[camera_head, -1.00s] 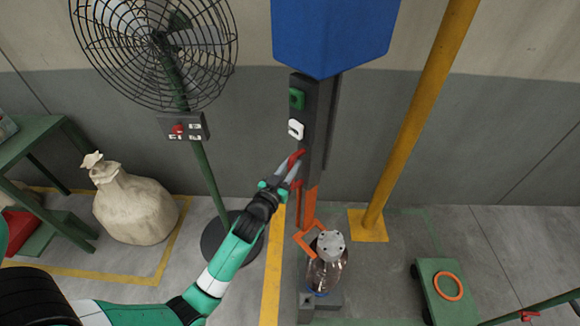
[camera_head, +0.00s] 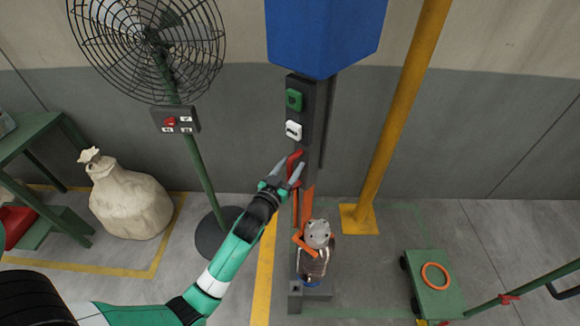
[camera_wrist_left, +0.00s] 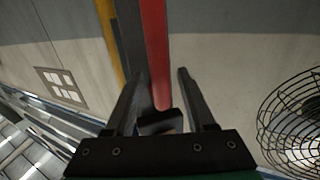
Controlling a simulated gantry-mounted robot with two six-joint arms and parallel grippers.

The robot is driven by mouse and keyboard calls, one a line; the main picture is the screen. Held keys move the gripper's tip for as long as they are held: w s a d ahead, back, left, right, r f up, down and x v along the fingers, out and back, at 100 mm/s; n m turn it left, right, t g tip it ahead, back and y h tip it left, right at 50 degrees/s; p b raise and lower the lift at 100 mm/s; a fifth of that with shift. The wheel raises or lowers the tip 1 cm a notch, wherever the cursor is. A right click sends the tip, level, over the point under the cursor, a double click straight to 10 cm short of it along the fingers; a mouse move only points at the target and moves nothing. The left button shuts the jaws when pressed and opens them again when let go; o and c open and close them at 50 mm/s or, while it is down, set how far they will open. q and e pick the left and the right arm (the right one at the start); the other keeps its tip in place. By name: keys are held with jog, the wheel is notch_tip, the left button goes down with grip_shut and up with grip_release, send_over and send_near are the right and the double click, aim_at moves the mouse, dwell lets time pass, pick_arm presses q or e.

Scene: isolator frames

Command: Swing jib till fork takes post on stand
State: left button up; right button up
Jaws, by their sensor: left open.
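A dark column (camera_head: 306,107) with a red lever (camera_head: 294,163) stands under a blue housing (camera_head: 326,40). Below the lever, an orange arm (camera_head: 307,205) ends in an orange fork (camera_head: 303,243). The fork is close against the left of a clear glass post with a grey cap (camera_head: 318,233) on a dark stand (camera_head: 318,292). I cannot tell whether it encloses the post. My left gripper (camera_head: 288,171) is open, a finger on each side of the lever; in the left wrist view the red lever (camera_wrist_left: 157,60) passes between the fingers. My right gripper is out of view.
A fan (camera_head: 150,45) on a green pole and a tied sack (camera_head: 128,203) stand left. A yellow pole (camera_head: 395,115) rises right of the column. A green cart (camera_head: 432,292) with an orange ring is farther right. Bare floor lies between yellow lines.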

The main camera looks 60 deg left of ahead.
pick_arm(q)
jog(key=shift+s+d, duration=0.1)
jog(key=shift+s, duration=0.05)
jog(key=shift+s+d, duration=0.2)
jog(key=shift+s, duration=0.05)
jog(key=v, duration=1)
jog(key=shift+s+d+p, duration=0.25)
jog(key=shift+s+p, duration=0.05)
jog(key=shift+p, duration=0.05)
